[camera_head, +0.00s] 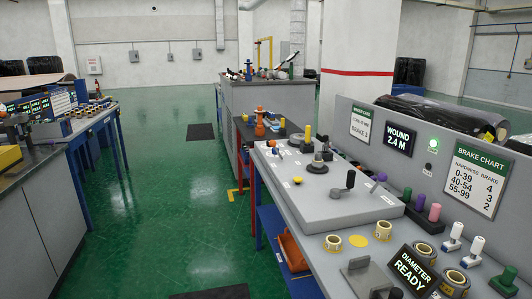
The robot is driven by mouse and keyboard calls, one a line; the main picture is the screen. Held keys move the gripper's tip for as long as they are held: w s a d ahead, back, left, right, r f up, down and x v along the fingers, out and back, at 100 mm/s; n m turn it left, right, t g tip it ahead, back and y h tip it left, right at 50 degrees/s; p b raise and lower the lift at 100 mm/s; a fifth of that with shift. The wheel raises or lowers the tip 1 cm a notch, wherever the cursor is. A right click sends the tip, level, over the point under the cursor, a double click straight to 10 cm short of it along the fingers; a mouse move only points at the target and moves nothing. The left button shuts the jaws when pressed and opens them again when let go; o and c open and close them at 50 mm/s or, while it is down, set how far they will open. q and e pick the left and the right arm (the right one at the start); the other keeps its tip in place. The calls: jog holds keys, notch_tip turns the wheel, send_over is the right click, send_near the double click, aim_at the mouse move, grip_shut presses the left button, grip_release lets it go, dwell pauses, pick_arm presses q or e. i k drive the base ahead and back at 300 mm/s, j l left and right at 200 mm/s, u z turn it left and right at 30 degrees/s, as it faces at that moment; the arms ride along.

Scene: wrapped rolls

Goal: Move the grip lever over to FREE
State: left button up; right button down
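The label FREE cannot be read anywhere, so I cannot tell for sure which handle is the grip lever. On the grey machine plate (345,207) of the right bench stands a crank-like handle with a black knob (350,180). A lever with a purple ball knob (381,177) stands to its right, near the plate's back edge. A dark round hub with a grey post (318,161) and a yellow upright post (307,138) stand farther back. Small labels on the plate are too small to read. Neither of my grippers is in view.
A DIAMETER READY display (412,271), coloured pegs (435,212) and white-topped handles (476,246) stand right. The back panel carries a brake chart (478,177). Green floor (165,220) is open left of the bench.

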aim_at(273, 143)
jog(key=i+j, duration=0.4)
jog(key=i, duration=0.25)
jog(key=i+j+z, duration=0.1)
jog(key=i+j, duration=0.25)
jog(key=i, duration=0.25)
jog(key=i+j, duration=0.45)
jog(key=i, duration=0.15)
jog(key=i+j, duration=0.45)
jog(key=i, duration=0.2)
jog(key=l+z, duration=0.05)
